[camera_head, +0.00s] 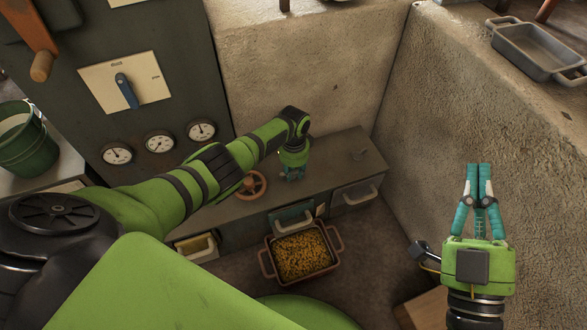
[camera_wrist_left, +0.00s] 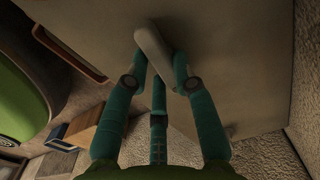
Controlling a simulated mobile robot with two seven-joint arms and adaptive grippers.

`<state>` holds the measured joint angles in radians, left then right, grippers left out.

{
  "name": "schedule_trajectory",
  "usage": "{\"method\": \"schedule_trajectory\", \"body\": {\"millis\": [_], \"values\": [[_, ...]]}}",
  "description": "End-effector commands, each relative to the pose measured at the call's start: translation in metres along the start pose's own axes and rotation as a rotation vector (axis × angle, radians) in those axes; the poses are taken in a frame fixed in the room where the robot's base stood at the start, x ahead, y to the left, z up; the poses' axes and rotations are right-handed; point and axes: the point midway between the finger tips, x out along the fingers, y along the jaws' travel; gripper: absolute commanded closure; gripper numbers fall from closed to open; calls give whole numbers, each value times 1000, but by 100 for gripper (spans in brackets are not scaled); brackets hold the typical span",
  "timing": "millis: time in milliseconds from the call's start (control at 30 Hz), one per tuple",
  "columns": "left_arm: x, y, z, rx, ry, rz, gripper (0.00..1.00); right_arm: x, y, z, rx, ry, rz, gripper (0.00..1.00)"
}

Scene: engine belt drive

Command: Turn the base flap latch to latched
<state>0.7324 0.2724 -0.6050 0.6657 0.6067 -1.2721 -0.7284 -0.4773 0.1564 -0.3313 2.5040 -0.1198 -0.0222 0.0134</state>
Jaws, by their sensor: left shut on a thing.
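The latch is seen as a pale elongated handle (camera_wrist_left: 153,48) on a flat grey-brown surface in the left wrist view, lying at a slant between my fingertips. My left gripper (camera_wrist_left: 160,68) is shut on this handle, one finger on each side. In the head view my left gripper (camera_head: 292,174) points down at the grey bench, and the handle is hidden there by the gripper and wrist. Whether the latch is at its latched position cannot be told. My right gripper (camera_head: 479,168) is raised at the right, its fingers together and empty.
A red-brown handwheel (camera_head: 252,185) is on the bench (camera_head: 335,155) left of my left gripper. A red pan (camera_head: 302,253) of yellow bits stands below in front. A panel with a blue lever (camera_head: 127,92) rises at the left. Rough walls (camera_head: 460,110) enclose the right.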

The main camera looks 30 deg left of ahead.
Motion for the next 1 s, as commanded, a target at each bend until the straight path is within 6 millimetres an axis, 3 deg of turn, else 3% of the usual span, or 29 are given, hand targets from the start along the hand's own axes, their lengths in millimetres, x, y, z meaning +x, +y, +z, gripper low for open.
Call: {"method": "schedule_trajectory", "body": {"millis": [333, 800, 833, 867, 900, 1000], "values": [[1, 1, 1, -115, -5, 4, 100, -1, 6, 22, 1, -116, 13, 100], [1, 1, 1, -128, -5, 3, 100, -2, 6, 25, 0, -129, 14, 100], [1, 1, 1, -128, -5, 3, 70, -2, 6, 25, 0, -129, 14, 100], [1, 1, 1, -127, -5, 3, 58, -2, 6, 25, 0, -129, 14, 100], [1, 1, 1, -127, -4, 3, 50, -2, 6, 25, 0, -129, 14, 100], [1, 0, 0, -127, -3, 2, 50, -2, 6, 25, 0, -128, 14, 100]]}}
